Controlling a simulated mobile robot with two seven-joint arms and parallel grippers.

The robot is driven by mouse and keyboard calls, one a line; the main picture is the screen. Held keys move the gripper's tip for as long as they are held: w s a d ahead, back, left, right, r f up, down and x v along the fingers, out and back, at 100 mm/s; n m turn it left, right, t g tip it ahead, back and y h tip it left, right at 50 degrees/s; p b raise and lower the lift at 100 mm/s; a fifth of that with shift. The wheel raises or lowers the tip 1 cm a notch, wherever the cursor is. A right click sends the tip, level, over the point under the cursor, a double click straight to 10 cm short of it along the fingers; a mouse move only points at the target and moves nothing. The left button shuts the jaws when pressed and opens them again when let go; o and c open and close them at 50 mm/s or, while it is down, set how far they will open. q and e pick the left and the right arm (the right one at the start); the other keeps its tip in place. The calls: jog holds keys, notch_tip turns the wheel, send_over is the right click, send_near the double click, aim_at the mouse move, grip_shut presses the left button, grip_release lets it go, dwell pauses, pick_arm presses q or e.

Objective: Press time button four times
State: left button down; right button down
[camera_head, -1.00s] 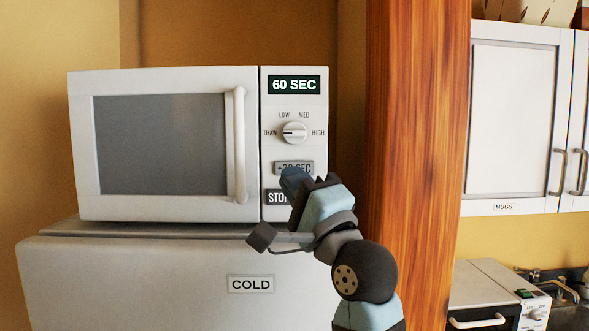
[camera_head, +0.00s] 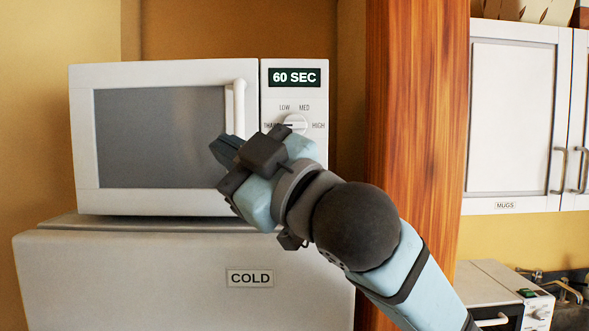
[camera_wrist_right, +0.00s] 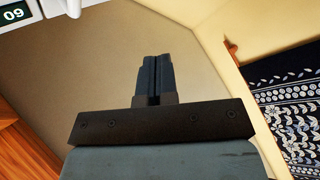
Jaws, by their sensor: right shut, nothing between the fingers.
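The white microwave (camera_head: 84,140) stands on the fridge, with its display (camera_head: 294,77) reading 60 SEC. Its dial (camera_head: 296,123) shows just above my right gripper. The time button below the dial is hidden behind my right gripper and wrist. My right gripper (camera_head: 226,150) is shut and empty, its fingers pointing left in front of the door and handle. Contact with the microwave cannot be told. The right wrist view shows the closed fingers (camera_wrist_right: 153,78) over a tan surface, with part of the display (camera_wrist_right: 14,14) inverted at upper left. My left gripper is out of view.
The fridge (camera_head: 120,270) with a COLD label is below the microwave. A wooden post (camera_head: 415,120) stands close on the right, behind my right arm. White cupboards (camera_head: 512,120) hang farther right. Patterned dark cloth (camera_wrist_right: 290,110) shows in the wrist view.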

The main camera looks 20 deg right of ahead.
jog(key=w+d+f+n+t+h+b, duration=0.1)
jog(key=w+d+f+n+t+h, duration=0.1)
jog(key=d+n+h, duration=0.5)
jog(key=w+d+f+n, duration=0.1)
jog(key=n, duration=0.3)
jog(key=shift+d+f, duration=0.15)
jog(key=shift+d, duration=0.2)
jog(key=w+d, duration=0.2)
jog(key=w, duration=0.6)
jog(key=shift+w+d, duration=0.2)
dwell(1.1)
dwell(0.4)
jog(key=shift+w+d, duration=0.1)
jog(key=shift+w, duration=0.3)
